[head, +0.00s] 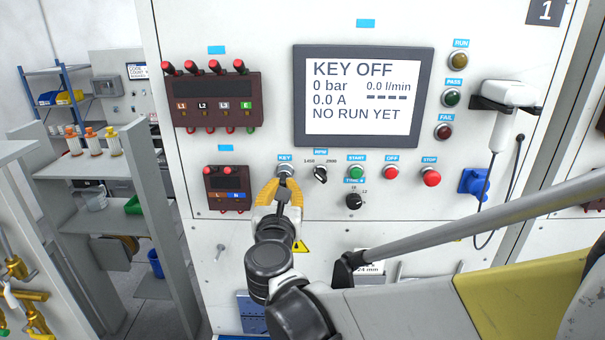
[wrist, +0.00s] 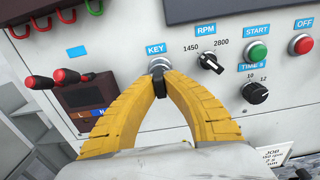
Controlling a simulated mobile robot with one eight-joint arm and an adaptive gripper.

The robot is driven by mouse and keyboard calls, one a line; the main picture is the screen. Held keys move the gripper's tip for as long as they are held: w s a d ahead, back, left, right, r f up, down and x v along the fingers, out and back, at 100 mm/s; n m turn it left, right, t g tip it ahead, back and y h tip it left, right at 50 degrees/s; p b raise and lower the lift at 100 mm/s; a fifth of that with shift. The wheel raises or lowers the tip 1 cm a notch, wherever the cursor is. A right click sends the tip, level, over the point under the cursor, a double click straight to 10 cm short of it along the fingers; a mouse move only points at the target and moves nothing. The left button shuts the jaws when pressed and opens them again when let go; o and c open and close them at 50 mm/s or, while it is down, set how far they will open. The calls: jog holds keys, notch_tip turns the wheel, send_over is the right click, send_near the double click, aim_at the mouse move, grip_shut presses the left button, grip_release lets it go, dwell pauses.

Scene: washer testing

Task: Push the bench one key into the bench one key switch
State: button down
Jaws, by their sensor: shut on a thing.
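The key switch (head: 285,171) is a round metal lock under the blue KEY label on the bench one panel; it also shows in the wrist view (wrist: 160,64). My gripper (head: 283,184) has yellow fingers that meet just below and in front of the switch. In the wrist view my gripper (wrist: 160,85) is shut on a small dark key (wrist: 160,86), which lines up with the switch face. The fingers hide most of the key, and I cannot tell whether its tip is inside the lock. The screen (head: 362,97) reads KEY OFF, 0 bar and NO RUN YET.
Right of the switch are the RPM knob (head: 320,174), green START button (head: 356,172), red OFF button (head: 391,172) and timer knob (head: 354,201). A dark terminal box (head: 228,188) with red plugs is close on the left. A grey pole (head: 450,217) crosses the lower right.

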jog(key=c, duration=1.5)
grip_release()
jog(key=shift+c, duration=0.2)
jog(key=s, duration=1.1)
jog(key=s+d+f+m+g+h+b, duration=0.1)
jog(key=d+f+m+g+h+b, duration=0.15)
jog(key=d+f+m+b, duration=0.8)
jog(key=s+d+f+m+g+h+b, duration=0.2)
jog(key=d+f+m+g+b, duration=0.2)
jog(key=d+f+m+b, duration=0.65)
jog(key=s+d+f+m+g+y+b, duration=0.1)
jog(key=s+d+f+m+b, duration=0.1)
jog(key=f, duration=0.6)
jog(key=s+d+f+m+g+y+b, duration=0.1)
jog(key=s+d+f+m+g+b, duration=0.1)
jog(key=s+f+m+b, duration=0.3)
jog(key=s+d+f+m+g+y+b, duration=0.1)
jog(key=s+d+f+m+b, duration=0.2)
jog(key=f+m, duration=0.5)
notch_tip(320, 180, down, 3)
jog(key=shift+s+f+m+b, duration=0.25)
jog(key=shift+s+b, duration=0.45)
jog(key=shift+b, duration=0.55)
